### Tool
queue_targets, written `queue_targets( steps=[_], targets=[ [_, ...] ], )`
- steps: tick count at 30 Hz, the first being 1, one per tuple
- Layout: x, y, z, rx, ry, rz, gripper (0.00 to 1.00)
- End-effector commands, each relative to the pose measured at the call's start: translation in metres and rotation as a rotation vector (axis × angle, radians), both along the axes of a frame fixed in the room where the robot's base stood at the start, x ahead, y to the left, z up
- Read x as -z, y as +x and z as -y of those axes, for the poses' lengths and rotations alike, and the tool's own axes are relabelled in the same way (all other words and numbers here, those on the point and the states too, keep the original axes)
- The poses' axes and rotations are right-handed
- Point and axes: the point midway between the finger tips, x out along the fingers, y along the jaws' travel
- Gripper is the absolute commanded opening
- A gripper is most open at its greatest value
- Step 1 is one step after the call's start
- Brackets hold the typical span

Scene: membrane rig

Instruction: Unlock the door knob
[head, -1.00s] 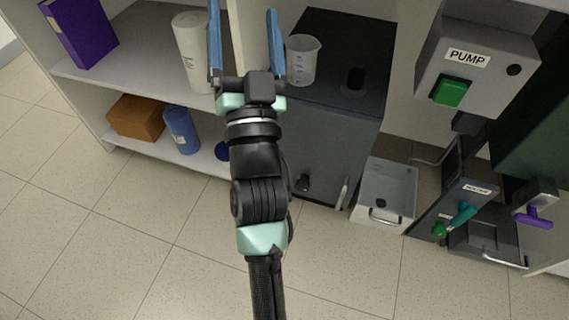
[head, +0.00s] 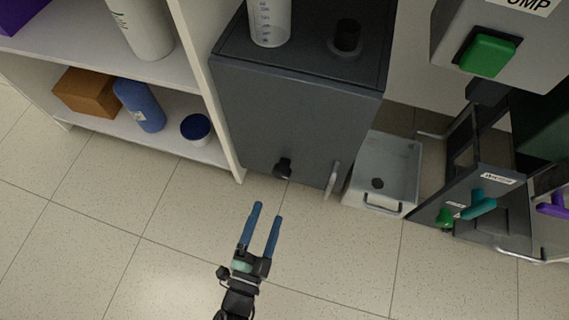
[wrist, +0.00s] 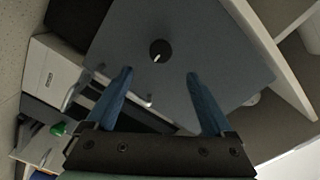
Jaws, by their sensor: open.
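The black door knob (head: 283,168) is low on the front of a dark grey cabinet door (head: 290,125). A light upright handle (head: 332,180) is to its right. In the wrist view the round knob (wrist: 160,50) faces the camera, with a small pale mark on it, beyond and between the fingertips. My gripper (head: 268,212) is open and empty, with blue fingers pointing toward the cabinet. In the head view it is below the knob and apart from it. The gripper also shows in the wrist view (wrist: 160,82).
A beaker (head: 269,22) stands on the cabinet top beside a dark round port (head: 346,38). Left is a shelf with an orange-brown box (head: 88,92) and blue bottle (head: 141,106). Right are a grey bin (head: 385,165), teal valve handle (head: 479,204) and green pump button (head: 488,55). Floor in front is clear.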

Motion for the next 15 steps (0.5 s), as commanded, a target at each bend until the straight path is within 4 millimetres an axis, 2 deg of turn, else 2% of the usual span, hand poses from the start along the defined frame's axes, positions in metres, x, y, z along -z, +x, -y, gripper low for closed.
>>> queue_targets(
  steps=[9,15],
  targets=[
    [0.001,0.062,0.021,0.002,-0.003,0.008,0.86],
    [0.001,0.095,0.032,0.001,-0.003,0.006,0.86]
  ],
)
